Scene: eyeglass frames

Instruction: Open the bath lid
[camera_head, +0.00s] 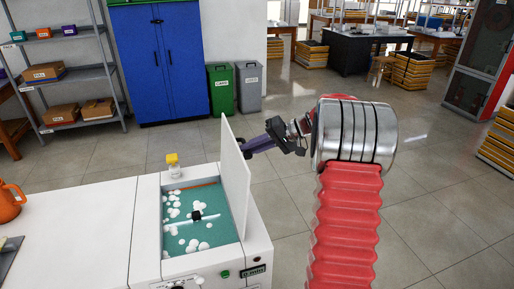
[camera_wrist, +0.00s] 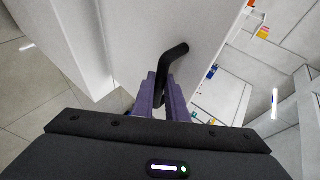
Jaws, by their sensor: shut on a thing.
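The bath (camera_head: 258,262) is a white box unit with teal liquid and white foam inside. Its white lid (camera_head: 235,170) stands upright along the right side of the opening, so the inside is visible. My gripper (camera_head: 248,149) is at the lid's right face, near its upper part. In the wrist view, the purple fingers of my gripper (camera_wrist: 163,97) are shut on the black bent lid handle (camera_wrist: 175,57), which is fixed to the white lid (camera_wrist: 140,35). A black fitting (camera_head: 196,216) sits in the middle of the bath. The handle is hidden in the head view.
A small yellow-capped bottle (camera_head: 173,165) stands at the bath's back edge. An orange jug (camera_head: 9,203) is on the white counter (camera_head: 75,235) at left. A blue cabinet (camera_head: 160,65), green bin (camera_head: 221,90) and grey bin (camera_head: 249,87) stand behind. Floor right of the bath is clear.

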